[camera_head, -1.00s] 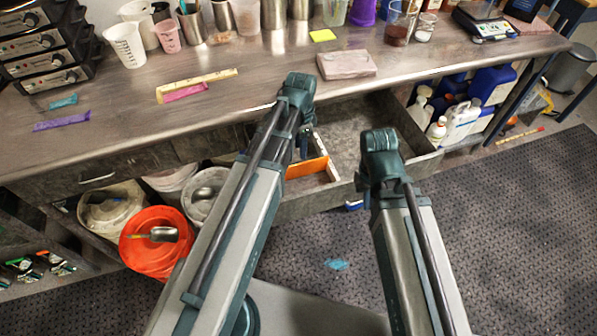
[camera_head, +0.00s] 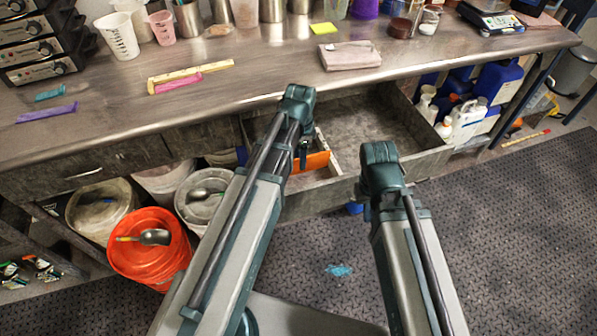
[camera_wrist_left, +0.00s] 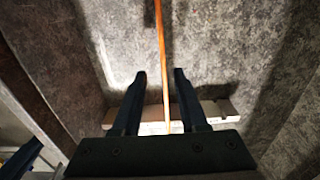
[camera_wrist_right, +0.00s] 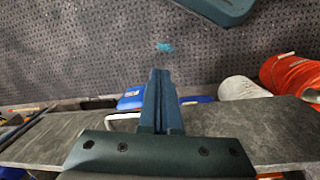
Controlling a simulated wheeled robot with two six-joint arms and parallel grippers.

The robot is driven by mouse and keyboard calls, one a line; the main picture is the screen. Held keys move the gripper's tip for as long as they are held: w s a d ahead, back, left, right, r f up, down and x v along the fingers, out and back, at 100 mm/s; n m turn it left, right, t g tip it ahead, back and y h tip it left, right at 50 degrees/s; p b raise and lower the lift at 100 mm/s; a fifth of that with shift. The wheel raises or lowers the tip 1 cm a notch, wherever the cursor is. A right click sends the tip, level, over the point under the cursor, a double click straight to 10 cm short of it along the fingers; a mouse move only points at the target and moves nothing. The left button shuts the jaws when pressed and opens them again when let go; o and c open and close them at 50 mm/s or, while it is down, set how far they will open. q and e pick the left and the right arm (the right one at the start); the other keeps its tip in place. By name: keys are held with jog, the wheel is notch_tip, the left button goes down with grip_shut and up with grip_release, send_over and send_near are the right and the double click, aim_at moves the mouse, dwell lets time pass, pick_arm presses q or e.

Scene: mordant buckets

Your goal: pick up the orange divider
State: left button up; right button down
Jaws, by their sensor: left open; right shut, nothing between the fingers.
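The orange divider (camera_head: 312,161) stands on edge in the open drawer (camera_head: 385,130) under the bench, beside a pale partition. My left gripper (camera_head: 303,155) points down into the drawer at the divider. In the left wrist view the divider (camera_wrist_left: 162,60) shows as a thin orange line running between the two open fingers (camera_wrist_left: 158,85), with a gap on each side. A pale strip (camera_wrist_left: 150,118) crosses behind the fingers. My right gripper (camera_wrist_right: 161,75) is shut and empty, over the drawer's front edge in the right wrist view. In the head view its fingers are hidden behind its arm.
The bench top (camera_head: 250,80) overhangs the drawer's back, with a pale block (camera_head: 350,55) near its edge. An orange bucket (camera_head: 150,255) and pale buckets stand at the left below. Bottles (camera_head: 465,120) stand at the right. The drawer's right part is clear.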

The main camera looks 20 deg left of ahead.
aim_at(298, 173)
pick_arm(q)
jog(key=f+b, duration=0.5)
jog(key=shift+w+a+f, duration=0.15)
jog(key=shift+a+f, duration=0.05)
jog(key=shift+a, duration=0.1)
jog(key=shift+r, duration=0.1)
grip_shut()
